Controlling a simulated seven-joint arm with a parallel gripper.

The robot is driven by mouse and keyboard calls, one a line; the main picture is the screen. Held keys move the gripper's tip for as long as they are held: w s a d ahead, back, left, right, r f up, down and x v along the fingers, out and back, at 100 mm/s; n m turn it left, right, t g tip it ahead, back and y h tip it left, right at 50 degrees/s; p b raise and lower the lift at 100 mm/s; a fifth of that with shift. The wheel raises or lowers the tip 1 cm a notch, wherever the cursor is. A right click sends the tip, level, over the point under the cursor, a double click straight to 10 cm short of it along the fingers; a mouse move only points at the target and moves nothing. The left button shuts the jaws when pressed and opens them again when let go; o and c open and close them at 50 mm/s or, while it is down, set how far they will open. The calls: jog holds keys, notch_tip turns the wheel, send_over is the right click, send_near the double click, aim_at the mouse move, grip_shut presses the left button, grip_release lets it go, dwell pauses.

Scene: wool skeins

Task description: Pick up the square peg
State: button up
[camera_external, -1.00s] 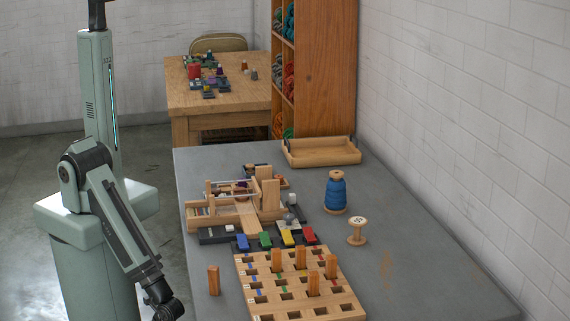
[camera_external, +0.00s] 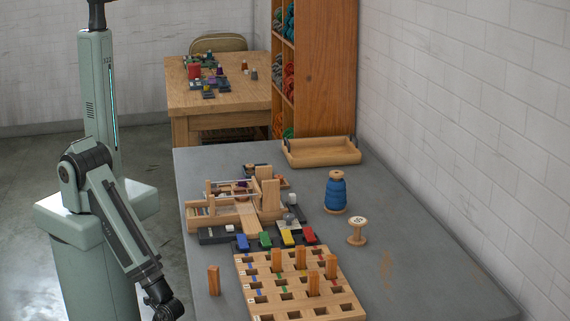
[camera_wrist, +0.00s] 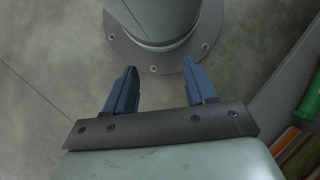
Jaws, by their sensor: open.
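A square wooden peg (camera_external: 214,280) stands upright on the grey table, just left of the wooden peg board (camera_external: 349,291). More square wooden pegs, such as one at the board's back (camera_external: 277,260) and one at its right (camera_external: 331,266), stand upright in the board's holes. My gripper (camera_wrist: 160,80) shows in the wrist view with its two blue fingers apart and nothing between them. It hangs over the floor and my own base, away from the pegs. In the external view my arm's lower end is at the bottom, left of the table; the fingers are out of the frame.
Colored blocks (camera_external: 265,240) line the board's far edge. A wooden loom-like frame (camera_external: 236,205) stands behind them. A blue thread spool (camera_external: 336,192), an empty spool (camera_external: 357,231) and a wooden tray (camera_external: 321,153) are farther back. The table's right side (camera_external: 430,270) is clear.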

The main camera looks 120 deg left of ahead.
jog(key=w+d+r+m+t+h, duration=0.1)
jog(key=w+d+r+m+t, duration=0.15)
jog(key=w+d, duration=0.6)
jog(key=w+d+r+m+t, duration=0.1)
jog(key=w+d+r+t, duration=0.3)
jog(key=w, duration=0.8)
jog(key=w+d+r+m+h, duration=0.1)
jog(key=w+d+r+m, duration=0.1)
jog(key=w+d, duration=0.7)
jog(key=w+d+r+m+t+h, duration=0.2)
jog(key=w+d+r, duration=0.2)
jog(key=d+r, duration=0.5)
jog(key=w+d+r+m+t+h, duration=0.1)
jog(key=w+d+r+m, duration=0.1)
jog(key=w+d+r, duration=0.55)
jog(key=w+d+r+m+t+h, duration=0.2)
jog(key=d+r, duration=0.9)
jog(key=d, duration=0.1)
notch_tip(320, 180, up, 17)
jog(key=m+g+y, duration=0.3)
jog(key=g+y, duration=0.2)
jog(key=y, duration=0.2)
send_over(214, 280)
jog(key=shift+s+a+f+t, duration=0.2)
jog(key=shift+s+a+t, duration=0.1)
jog(key=shift+s, duration=0.1)
jog(key=shift+s+a+f, duration=0.1)
jog(key=shift+s+a, duration=0.05)
jog(key=shift+a, duration=0.05)
jog(key=shift+f, duration=6.75)
